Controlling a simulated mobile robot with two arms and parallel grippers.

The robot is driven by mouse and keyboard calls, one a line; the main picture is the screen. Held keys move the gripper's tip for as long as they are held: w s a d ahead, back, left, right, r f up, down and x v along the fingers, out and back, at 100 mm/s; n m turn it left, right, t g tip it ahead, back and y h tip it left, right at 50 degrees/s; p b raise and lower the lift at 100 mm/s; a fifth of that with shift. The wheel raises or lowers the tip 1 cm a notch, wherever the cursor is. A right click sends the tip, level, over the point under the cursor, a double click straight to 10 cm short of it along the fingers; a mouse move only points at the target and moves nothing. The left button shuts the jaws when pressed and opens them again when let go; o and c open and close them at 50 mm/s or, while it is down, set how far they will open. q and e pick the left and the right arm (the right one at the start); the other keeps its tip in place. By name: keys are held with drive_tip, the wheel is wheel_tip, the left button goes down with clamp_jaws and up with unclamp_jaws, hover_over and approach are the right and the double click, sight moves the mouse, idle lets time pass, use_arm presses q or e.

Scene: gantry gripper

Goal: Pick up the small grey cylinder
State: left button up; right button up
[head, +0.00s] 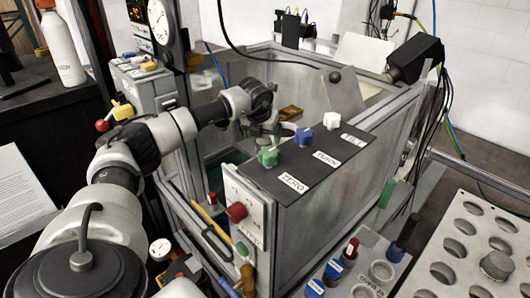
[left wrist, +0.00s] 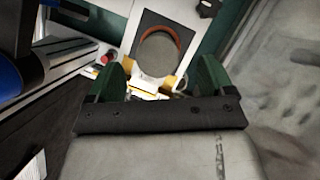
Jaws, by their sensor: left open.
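My left gripper (head: 262,130) reaches into the open-topped grey enclosure (head: 335,195) in the head view. In the left wrist view its two dark green fingers (left wrist: 159,80) are spread apart with nothing held between them. A round grey face (left wrist: 157,55) with an orange-brown rim lies just beyond the fingertips, set in a dark square on a pale block; I cannot tell if it is a cylinder's top. In the head view a small grey cylinder (head: 496,265) stands in the holed tray at the right. My right gripper is not in view.
The enclosure's front panel carries green, blue and white knobs (head: 303,137). The holed metal tray (head: 425,283) lies at the lower right. A white bottle (head: 62,50) stands on the dark bench at the left. A black camera-like box (head: 415,60) juts over the enclosure's right rim.

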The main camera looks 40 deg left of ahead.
sight(264, 140)
use_arm(q)
drive_tip(key=shift+w+a+f, duration=0.1)
drive_tip(key=shift+w+f, duration=0.2)
drive_tip(key=shift+f, duration=0.35)
drive_tip(key=x, duration=0.4)
drive_tip(key=shift+a+f+p, duration=0.2)
drive_tip(key=shift+f+p, duration=0.2)
drive_tip(key=shift+r, duration=0.1)
drive_tip(key=c, duration=1)
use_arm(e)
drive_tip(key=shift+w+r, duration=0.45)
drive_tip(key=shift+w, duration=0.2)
use_arm(q)
drive_tip(key=shift+o, duration=0.2)
